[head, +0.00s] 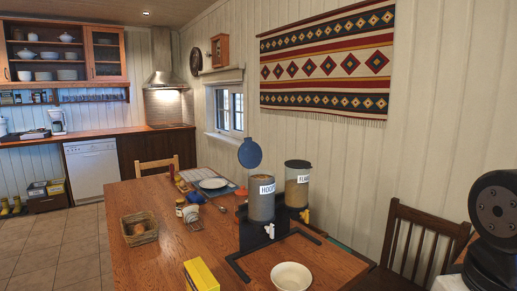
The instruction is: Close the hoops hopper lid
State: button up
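The hoops hopper (261,200) is a clear cylinder with a white label reading "HOOPS", filled with tan cereal, on a dark stand on the wooden table. Its round blue lid (250,153) stands raised and open above the hopper's rim, tilted up at the back left. A second hopper (297,186), its label partly hidden and starting "FLA", stands just behind to the right with a dark lid lying shut on top. A dark rounded part of my arm shows at the right edge. My gripper is not in view.
A white bowl (291,277) sits in front of the hoppers by a dark frame on the table. A yellow box (201,275), a wicker basket (139,228), jars (191,212) and a plate (213,183) stand to the left. Wooden chairs (425,232) flank the table.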

aim_at(250, 153)
jog(key=z, duration=0.35)
jog(key=k, duration=0.2)
jog(key=u, duration=0.9)
jog(key=i, duration=1.15)
jog(key=z, duration=0.15)
